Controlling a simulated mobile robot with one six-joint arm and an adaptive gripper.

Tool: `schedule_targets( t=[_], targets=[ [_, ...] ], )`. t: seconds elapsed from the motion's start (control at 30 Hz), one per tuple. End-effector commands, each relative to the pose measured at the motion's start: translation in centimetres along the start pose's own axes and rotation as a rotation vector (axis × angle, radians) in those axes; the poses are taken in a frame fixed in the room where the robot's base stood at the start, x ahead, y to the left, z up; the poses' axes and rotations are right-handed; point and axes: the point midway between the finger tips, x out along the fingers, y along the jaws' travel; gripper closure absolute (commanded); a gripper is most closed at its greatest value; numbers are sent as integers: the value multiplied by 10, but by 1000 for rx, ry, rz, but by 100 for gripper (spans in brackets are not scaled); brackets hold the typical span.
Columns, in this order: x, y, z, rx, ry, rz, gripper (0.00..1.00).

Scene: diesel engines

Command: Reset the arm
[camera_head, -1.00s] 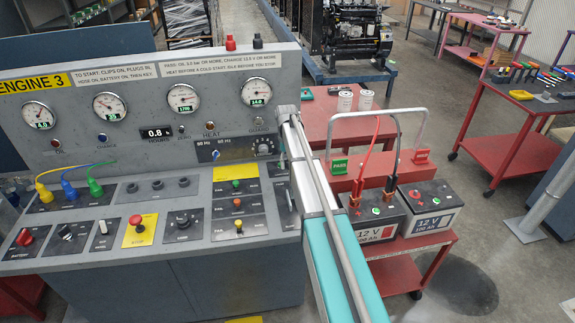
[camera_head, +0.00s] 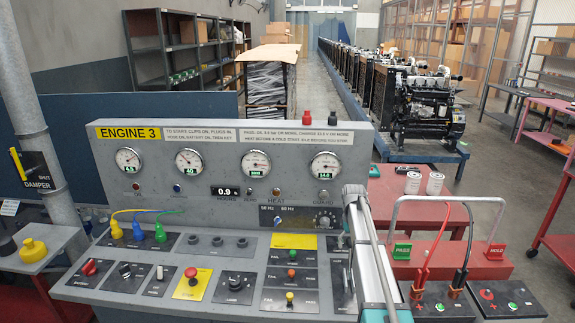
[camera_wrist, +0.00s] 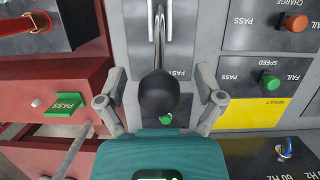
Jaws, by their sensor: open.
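My gripper (camera_wrist: 161,80) is open in the wrist view, one finger on each side of a black round knob on a metal lever (camera_wrist: 158,92). The knob stands between the spread fingers with a visible gap on both sides, and neither finger is seen touching it. In the head view my teal and silver arm (camera_head: 372,255) reaches up along the right end of the grey Engine 3 control panel (camera_head: 225,262). The fingers cannot be made out there.
Two white canisters (camera_head: 413,183) stand on a red table. Diesel engines (camera_head: 425,105) line the aisle behind.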

Motion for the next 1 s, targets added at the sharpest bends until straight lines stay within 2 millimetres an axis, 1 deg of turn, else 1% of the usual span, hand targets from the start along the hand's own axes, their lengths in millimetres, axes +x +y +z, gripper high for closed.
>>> schedule_targets(
  t=[0.03,0.17,0.27,0.3,0.37,0.4,0.47,0.5,0.6,0.7,0.83,0.9,1.0],
  targets=[
    [6,-7,16,-5,9,1,14],
    [17,-23,48,-20,41,7,14],
    [28,-37,79,-33,72,11,14],
    [33,-43,92,-38,85,13,14],
    [40,-52,112,-47,107,15,14],
    [45,-57,126,-53,120,16,14],
    [52,-65,147,-62,143,18,14],
    [57,-70,162,-69,157,19,14],
    [68,-81,196,-85,194,20,14],
    [78,-88,225,-98,226,20,14],
    [86,-96,252,-112,258,20,14],
    [88,-98,260,-115,268,19,14],
    [90,-100,265,-118,276,19,14]
  ],
)
